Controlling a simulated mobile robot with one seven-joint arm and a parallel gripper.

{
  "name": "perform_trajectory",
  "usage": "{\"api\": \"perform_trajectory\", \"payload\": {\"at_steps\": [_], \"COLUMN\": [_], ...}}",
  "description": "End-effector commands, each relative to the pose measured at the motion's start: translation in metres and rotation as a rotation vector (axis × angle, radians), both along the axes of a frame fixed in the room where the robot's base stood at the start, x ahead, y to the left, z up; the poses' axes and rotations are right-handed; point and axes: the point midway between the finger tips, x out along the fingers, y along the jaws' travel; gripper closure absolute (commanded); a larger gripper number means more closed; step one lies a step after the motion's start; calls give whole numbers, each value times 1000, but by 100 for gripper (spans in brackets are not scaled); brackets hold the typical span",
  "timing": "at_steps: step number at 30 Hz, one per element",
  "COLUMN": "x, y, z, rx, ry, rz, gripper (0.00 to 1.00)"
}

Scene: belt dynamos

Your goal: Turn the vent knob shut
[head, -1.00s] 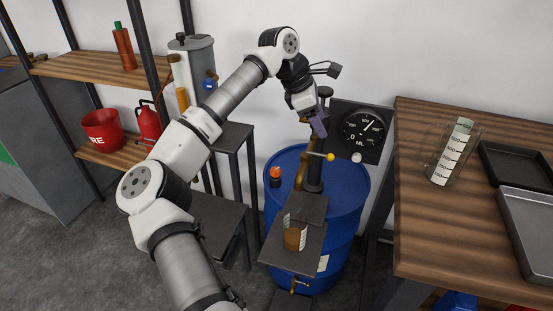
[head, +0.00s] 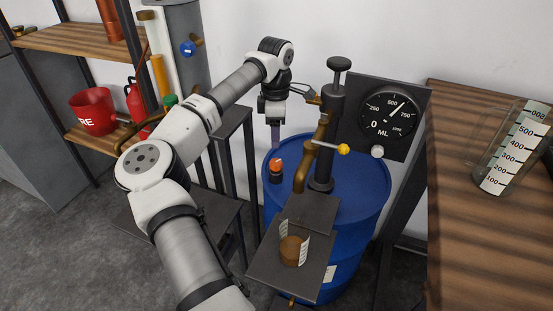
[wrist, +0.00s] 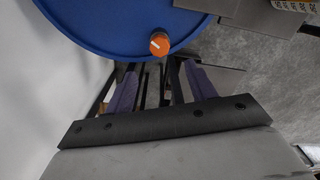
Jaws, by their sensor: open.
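The vent knob (head: 277,165) is a small orange cap on a dark stem on the lid of the blue barrel (head: 360,196), left of the pump. In the wrist view the knob (wrist: 159,44) shows a white mark on its top, running slantwise. My gripper (head: 275,146) points down, with its purple fingers just above and behind the knob in the head view. In the wrist view my gripper (wrist: 162,68) is open and empty, and the knob lies just beyond the fingertips, near the middle of the gap. I see no contact.
The dark pump post (head: 325,150), with a brass pipe and yellow-tipped lever (head: 343,149), stands right of the knob. A gauge panel (head: 388,117) is behind it. A beaker of brown liquid (head: 292,252) sits on a platform in front. A wooden bench (head: 460,220) is at right.

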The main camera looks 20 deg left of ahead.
Motion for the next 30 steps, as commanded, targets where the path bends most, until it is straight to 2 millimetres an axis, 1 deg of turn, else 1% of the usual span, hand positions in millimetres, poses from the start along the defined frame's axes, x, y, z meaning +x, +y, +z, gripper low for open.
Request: {"api": "perform_trajectory", "payload": {"at_steps": [1,6,9,12,18,27,30], "x": [-1,-1,-1,-1,0,0,0], "y": [-1,-1,-1,-1,-1,-1,-1], "z": [-14,-50,-69,-83,-98,-100,-99], "rx": [-3,-3,-3,-3,-2,-1,-1], "ry": [3,3,2,2,0,0,0], "rz": [-1,-1,0,0,0,0,0], "gripper": [45,45,45,45,45,45,58]}}
